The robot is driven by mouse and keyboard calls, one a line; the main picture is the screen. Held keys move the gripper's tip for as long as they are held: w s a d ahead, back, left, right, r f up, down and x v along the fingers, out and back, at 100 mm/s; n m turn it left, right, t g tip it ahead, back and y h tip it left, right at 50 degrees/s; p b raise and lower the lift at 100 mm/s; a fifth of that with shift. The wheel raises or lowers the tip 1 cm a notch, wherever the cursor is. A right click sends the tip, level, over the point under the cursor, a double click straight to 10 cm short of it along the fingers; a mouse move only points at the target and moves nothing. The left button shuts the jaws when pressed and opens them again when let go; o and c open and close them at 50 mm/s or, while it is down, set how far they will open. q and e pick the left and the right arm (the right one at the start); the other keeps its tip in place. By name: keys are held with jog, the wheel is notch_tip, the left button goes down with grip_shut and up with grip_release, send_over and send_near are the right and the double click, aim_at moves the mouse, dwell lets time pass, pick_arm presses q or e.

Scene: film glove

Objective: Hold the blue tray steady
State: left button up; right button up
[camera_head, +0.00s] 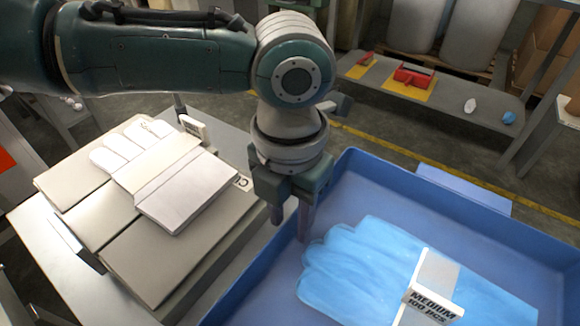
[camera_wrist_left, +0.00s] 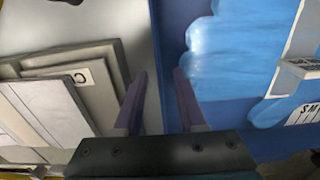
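The blue tray (camera_head: 350,180) fills the lower right of the head view, and its near right part is cut off. Blue film gloves (camera_head: 355,265) with a white paper band marked "MEDIUM 100 PCS" (camera_head: 432,300) lie inside it. My left gripper (camera_head: 290,218) points down at the tray's left wall. In the wrist view its two dark fingers (camera_wrist_left: 160,85) are apart, with the tray's left wall (camera_wrist_left: 157,40) running between them. I cannot tell whether either finger touches the wall. My right gripper is in neither view.
Left of the tray, a grey table (camera_head: 75,265) holds flat cardboard pieces (camera_head: 170,260) and white gloves (camera_head: 130,150) with a pale band. A light blue flap (camera_head: 465,188) shows at the tray's far side. Behind, a low bench (camera_head: 440,95) carries red items on yellow mats.

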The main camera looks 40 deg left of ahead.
pick_arm(q)
jog(key=shift+f, duration=0.65)
grip_shut()
dwell(1.4)
